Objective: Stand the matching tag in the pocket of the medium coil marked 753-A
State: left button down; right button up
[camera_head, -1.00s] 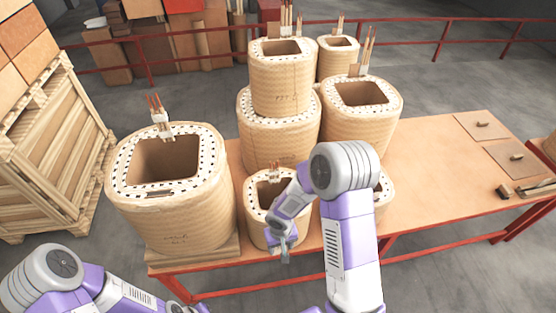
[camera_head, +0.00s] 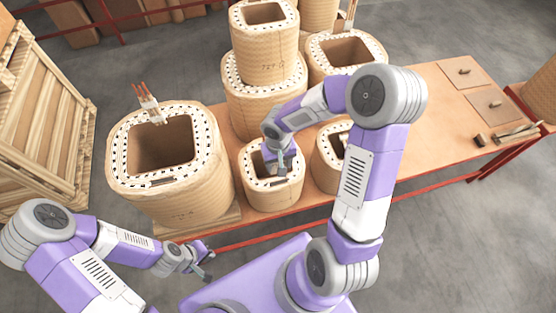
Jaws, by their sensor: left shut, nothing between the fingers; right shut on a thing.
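Several tan wrapped coils with dotted white top rims are in the head view. A small coil (camera_head: 272,195) stands at the table's front edge. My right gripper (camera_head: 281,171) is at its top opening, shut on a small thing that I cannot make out. A large coil (camera_head: 205,190) stands at the left with a faint mark low on its front. A coil (camera_head: 264,58) with a faint mark is stacked on a wider coil (camera_head: 255,108). I cannot read any mark as 753-A with certainty. My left gripper (camera_head: 208,266) is shut and empty in front of the table.
Another small coil (camera_head: 326,153) is partly behind my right arm. A further coil (camera_head: 346,50) stands behind it. The table's right part (camera_head: 440,125) is mostly clear, with two flat plates (camera_head: 466,72) and tools (camera_head: 515,135) at its end. A wooden crate (camera_head: 45,130) stands left.

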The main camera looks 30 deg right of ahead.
jog(key=shift+f+b, duration=2.25)
jog(key=shift+f, duration=1.15)
jog(key=shift+f+b, duration=2.3)
jog(key=shift+b, duration=0.2)
jog(key=o, duration=1.1)
notch_tip(320, 180, up, 8)
jog(key=shift+f+p, duration=0.15)
jog(key=shift+p, duration=0.6)
